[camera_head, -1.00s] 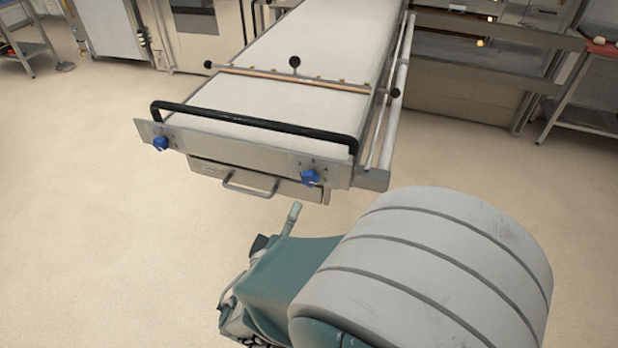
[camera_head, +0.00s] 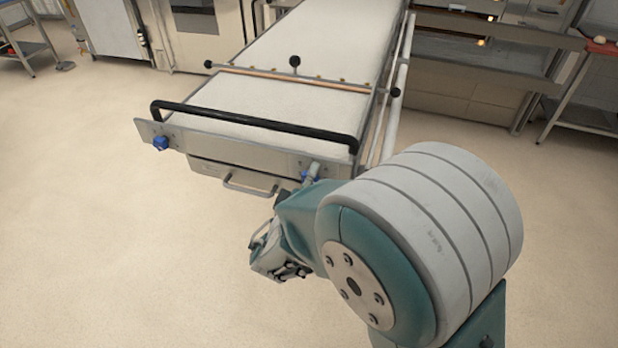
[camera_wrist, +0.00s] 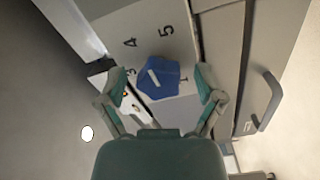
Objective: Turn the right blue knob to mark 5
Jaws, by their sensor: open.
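The right blue knob (camera_head: 304,177) is on the front panel of the long white-topped loader, partly hidden behind my gripper (camera_head: 313,170). In the wrist view the blue knob (camera_wrist: 172,82) sits between the two spread fingers of my gripper (camera_wrist: 160,84). The fingers are open, one on each side, and I cannot tell whether they touch it. A short white pointer line shows on the knob, slanted; its exact mark is hard to read. The printed marks 4 and 5 (camera_wrist: 166,31) show above the knob, and a partly hidden 3 shows at its left.
A left blue knob (camera_head: 161,143) is on the same panel. A black bar handle (camera_head: 255,122) runs above the panel, and a metal drawer handle (camera_head: 248,186) is below it. The floor in front and to the left is clear.

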